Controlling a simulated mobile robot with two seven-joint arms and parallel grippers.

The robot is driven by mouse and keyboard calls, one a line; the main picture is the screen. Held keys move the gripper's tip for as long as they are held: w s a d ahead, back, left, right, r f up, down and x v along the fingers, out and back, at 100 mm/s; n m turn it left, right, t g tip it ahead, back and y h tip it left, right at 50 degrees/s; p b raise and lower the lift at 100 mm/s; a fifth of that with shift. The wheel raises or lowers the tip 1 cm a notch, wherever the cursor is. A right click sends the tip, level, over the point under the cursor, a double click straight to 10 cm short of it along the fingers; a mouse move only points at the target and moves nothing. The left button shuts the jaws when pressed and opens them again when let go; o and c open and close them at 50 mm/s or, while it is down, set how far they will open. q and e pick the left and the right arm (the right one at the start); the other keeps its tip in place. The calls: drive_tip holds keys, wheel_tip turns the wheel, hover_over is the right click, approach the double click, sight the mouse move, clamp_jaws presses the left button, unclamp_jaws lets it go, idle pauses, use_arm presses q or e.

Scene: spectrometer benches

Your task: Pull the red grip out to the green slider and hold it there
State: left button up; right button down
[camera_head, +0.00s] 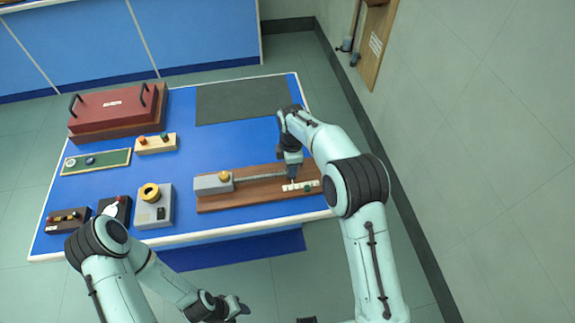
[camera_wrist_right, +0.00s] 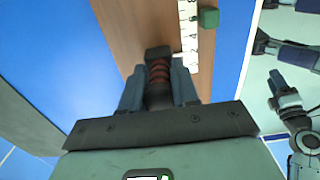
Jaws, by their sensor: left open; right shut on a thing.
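The red grip (camera_wrist_right: 159,76) is between the fingers of my right gripper (camera_wrist_right: 158,88), which is shut on it. In the head view my right gripper (camera_head: 292,174) is low over the right part of a wooden board (camera_head: 245,197) and hides most of the grip. A coiled spring (camera_head: 260,177) runs from a grey block (camera_head: 212,184) to the gripper. The green slider (camera_head: 307,188) sits on a white scale (camera_head: 290,187), to the right of the gripper and apart from it; it also shows in the wrist view (camera_wrist_right: 208,17). My left gripper (camera_head: 238,307) is open and empty, off the table's front.
The blue table (camera_head: 185,98) also holds a red box with handles (camera_head: 112,108), a two-button block (camera_head: 156,143), a grey box with a yellow ring (camera_head: 152,206) and a dark mat (camera_head: 240,101). A wall stands on the right.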

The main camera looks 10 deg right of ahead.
drive_tip(key=shift+d+r, duration=0.1)
drive_tip(key=shift+d, duration=2)
